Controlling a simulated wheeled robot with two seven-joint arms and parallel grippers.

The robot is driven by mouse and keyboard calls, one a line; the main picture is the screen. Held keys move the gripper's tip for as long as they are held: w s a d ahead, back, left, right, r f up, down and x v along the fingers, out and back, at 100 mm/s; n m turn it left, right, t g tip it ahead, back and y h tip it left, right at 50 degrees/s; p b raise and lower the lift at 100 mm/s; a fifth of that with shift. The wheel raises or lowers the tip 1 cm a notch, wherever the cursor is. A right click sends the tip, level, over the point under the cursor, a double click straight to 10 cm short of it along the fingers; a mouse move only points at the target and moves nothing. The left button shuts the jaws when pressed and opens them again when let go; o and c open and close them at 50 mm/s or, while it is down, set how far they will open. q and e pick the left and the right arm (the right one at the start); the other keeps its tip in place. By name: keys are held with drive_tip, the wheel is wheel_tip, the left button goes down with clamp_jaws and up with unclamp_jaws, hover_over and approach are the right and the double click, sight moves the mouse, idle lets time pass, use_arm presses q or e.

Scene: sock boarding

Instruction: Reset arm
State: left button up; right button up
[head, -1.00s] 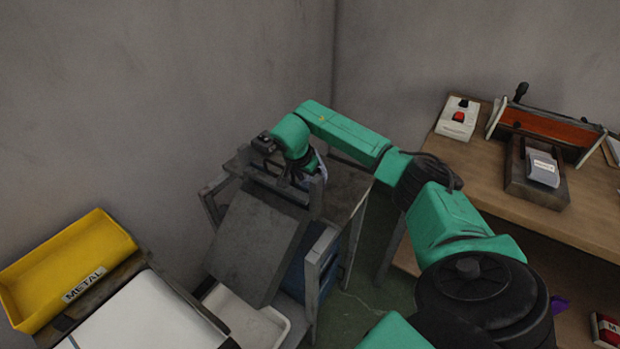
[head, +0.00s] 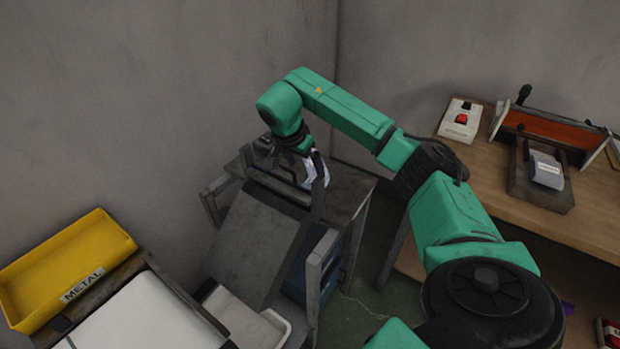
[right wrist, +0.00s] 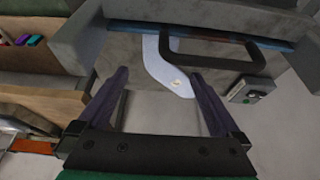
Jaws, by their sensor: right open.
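My right gripper (head: 305,178) hangs at the end of the green arm, just above the upper end of a grey machine with a sloped plate (head: 252,240). In the right wrist view its two dark fingers (right wrist: 163,78) are spread apart, with nothing held between them. A pale blue sock-shaped piece (right wrist: 165,68) shows beyond the fingertips, beside a black loop-shaped bar (right wrist: 215,55). A pale piece, likely the same one, shows by the gripper in the head view (head: 318,170). My left gripper is not in view.
A yellow bin (head: 85,245) labelled METAL stands at the left. A white tray (head: 275,322) sits below the sloped plate. A wooden bench (head: 480,175) at the right carries a switch box (head: 460,120) and a small grey device (head: 546,168). Walls stand close behind the machine.

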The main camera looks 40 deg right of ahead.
drive_tip(key=v, duration=0.3)
drive_tip(key=shift+r, duration=0.15)
